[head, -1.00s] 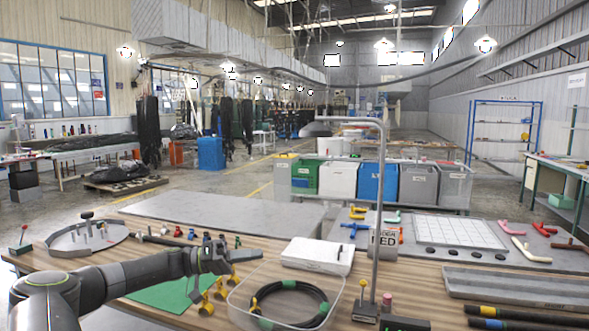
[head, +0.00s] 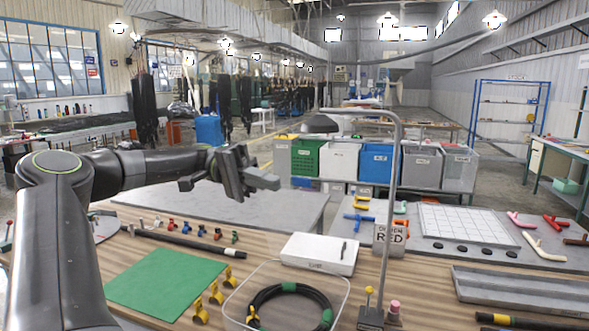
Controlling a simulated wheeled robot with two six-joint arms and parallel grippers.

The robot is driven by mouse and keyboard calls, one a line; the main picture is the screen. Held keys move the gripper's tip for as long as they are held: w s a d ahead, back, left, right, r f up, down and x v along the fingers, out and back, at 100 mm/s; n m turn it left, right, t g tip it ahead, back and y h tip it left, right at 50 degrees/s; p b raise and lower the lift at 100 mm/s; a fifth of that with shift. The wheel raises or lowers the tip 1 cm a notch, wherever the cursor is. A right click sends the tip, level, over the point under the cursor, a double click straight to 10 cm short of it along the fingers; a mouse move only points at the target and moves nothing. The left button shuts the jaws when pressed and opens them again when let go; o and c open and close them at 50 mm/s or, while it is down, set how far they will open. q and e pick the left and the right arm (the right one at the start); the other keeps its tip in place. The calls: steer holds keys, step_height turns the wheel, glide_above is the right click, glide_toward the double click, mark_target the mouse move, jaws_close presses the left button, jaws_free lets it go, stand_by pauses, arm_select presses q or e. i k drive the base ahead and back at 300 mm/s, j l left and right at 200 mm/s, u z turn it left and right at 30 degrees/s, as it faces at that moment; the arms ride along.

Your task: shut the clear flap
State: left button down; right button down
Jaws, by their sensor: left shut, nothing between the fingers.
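I cannot make out a clear flap for certain. My left gripper (head: 264,181) is shut and empty, raised above the grey tabletop behind the bench and pointing right. It is up and behind the clear box, apart from it. In the row of bins at the back, the rightmost one (head: 459,168) looks pale and see-through. My right gripper is not in view.
A green mat (head: 160,283), yellow clips (head: 215,294) and a white case (head: 319,254) lie around the clear box. A grey metal post (head: 388,213) with a hooked top stands right of it.

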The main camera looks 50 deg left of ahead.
mark_target(296, 182)
steer(key=i+j, duration=0.25)
steer(key=j, duration=0.2)
steer(key=i+j, duration=0.3)
steer(key=j, duration=0.15)
steer(key=i+j, duration=0.25)
steer(key=j, duration=0.2)
steer(key=i+j, duration=0.25)
steer(key=j, duration=0.2)
